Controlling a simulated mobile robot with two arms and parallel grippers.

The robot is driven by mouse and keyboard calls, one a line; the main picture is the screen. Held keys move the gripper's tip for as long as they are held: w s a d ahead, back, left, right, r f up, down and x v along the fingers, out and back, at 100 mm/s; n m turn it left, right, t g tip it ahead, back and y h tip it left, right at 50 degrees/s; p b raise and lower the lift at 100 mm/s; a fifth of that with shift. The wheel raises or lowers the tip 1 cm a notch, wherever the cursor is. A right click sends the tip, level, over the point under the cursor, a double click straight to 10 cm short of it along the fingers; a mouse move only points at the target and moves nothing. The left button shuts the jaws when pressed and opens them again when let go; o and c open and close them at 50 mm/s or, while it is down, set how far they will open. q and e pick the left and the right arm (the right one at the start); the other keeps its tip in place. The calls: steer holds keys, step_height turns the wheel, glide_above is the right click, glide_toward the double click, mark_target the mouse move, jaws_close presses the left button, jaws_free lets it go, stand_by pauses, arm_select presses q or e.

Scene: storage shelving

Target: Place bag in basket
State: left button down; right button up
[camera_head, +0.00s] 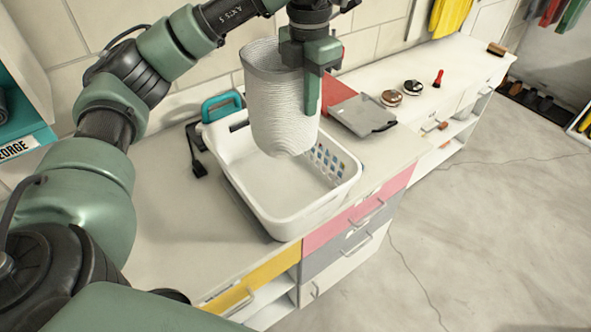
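The bag (279,110) is a tall, light grey-white, ribbed, round-bottomed sack. It hangs nearly upright over the basket. The basket (300,218) is white plastic with a perforated right wall and sits on the counter. My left gripper (314,108) points down at the bag's right rim and is shut on it. One finger shows in front of the bag's side; the other is hidden. The bag's lower end overlaps the basket's far part in the picture, and I cannot tell whether it touches the floor of the basket. The basket's interior looks empty. My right gripper is not in view.
A teal-handled item (221,106) and a dark cable lie behind the basket. A grey tray (362,115) lies to its right, with two small round tins (402,92) and a red brush (438,78) beyond. The counter (180,228) left of the basket is clear.

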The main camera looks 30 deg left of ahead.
arm_select(q)
step_height(320, 180, down, 19)
steer(key=p, duration=0.1)
steer(key=shift+s+f+p, duration=0.15)
steer(key=shift+s+p, duration=0.2)
steer(key=shift+p, duration=0.05)
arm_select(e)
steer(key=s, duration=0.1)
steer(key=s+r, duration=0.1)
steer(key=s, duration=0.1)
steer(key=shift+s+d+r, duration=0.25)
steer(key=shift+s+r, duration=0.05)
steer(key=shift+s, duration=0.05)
arm_select(q)
steer(key=c, duration=2)
jaws_free()
steer(key=shift+f, duration=0.1)
steer(key=o, duration=0.4)
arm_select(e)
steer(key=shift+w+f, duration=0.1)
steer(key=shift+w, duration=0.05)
